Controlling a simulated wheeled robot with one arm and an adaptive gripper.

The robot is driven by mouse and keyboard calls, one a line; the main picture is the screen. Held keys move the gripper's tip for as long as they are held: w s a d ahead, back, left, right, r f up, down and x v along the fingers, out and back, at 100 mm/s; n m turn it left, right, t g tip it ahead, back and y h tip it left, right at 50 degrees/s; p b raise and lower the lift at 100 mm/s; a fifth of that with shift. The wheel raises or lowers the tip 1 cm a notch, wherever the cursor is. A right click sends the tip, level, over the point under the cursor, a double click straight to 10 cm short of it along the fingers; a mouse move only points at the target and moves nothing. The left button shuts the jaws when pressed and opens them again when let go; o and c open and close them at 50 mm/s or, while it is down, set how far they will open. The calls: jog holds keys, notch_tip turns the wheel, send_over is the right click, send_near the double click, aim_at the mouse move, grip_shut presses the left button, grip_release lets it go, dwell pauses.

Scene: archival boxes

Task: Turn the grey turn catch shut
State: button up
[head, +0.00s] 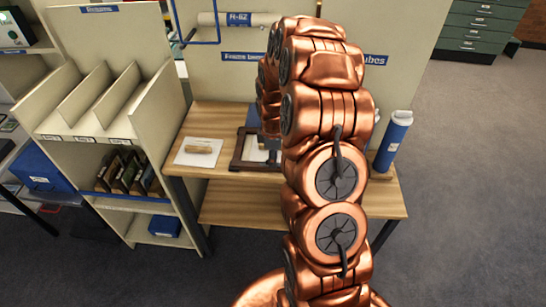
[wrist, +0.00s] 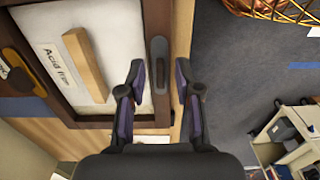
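The grey turn catch (wrist: 160,64) is a rounded elongated piece on the right rail of a dark brown wooden frame (wrist: 152,120) in the wrist view. Its long side runs along that rail. My gripper (wrist: 159,80) is open, with one finger on each side of the catch's near end; whether either touches it I cannot tell. The frame holds a pale backing board (wrist: 115,30) with an "Acid free" label and a wooden bar (wrist: 86,65). In the head view the frame (head: 238,158) lies on the table, partly hidden by my arm, which also hides the catch.
On the wooden table (head: 215,118), a white sheet (head: 185,158) with a tan object lies left of the frame. A blue tube (head: 392,143) stands at the right. A shelf unit (head: 160,115) borders the left side.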

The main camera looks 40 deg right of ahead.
grip_shut()
jog(key=shift+f+b, duration=0.1)
jog(key=shift+b, duration=0.4)
jog(key=m+b, duration=0.2)
jog(key=shift+f+b, duration=0.15)
jog(key=shift+b, duration=0.25)
jog(key=m+b, duration=0.4)
jog(key=b, duration=0.1)
jog(key=shift+a+m, duration=0.15)
jog(key=shift+m, duration=0.15)
jog(key=m+b, duration=0.4)
jog(key=m, duration=0.1)
jog(key=shift+a, duration=0.15)
jog(key=m+b, duration=0.1)
jog(key=m, duration=0.3)
jog(key=m+b, duration=0.1)
jog(key=m, duration=0.1)
jog(key=shift+a+r+b, duration=0.2)
jog(key=shift+r+b, duration=0.1)
jog(key=shift+m, duration=0.3)
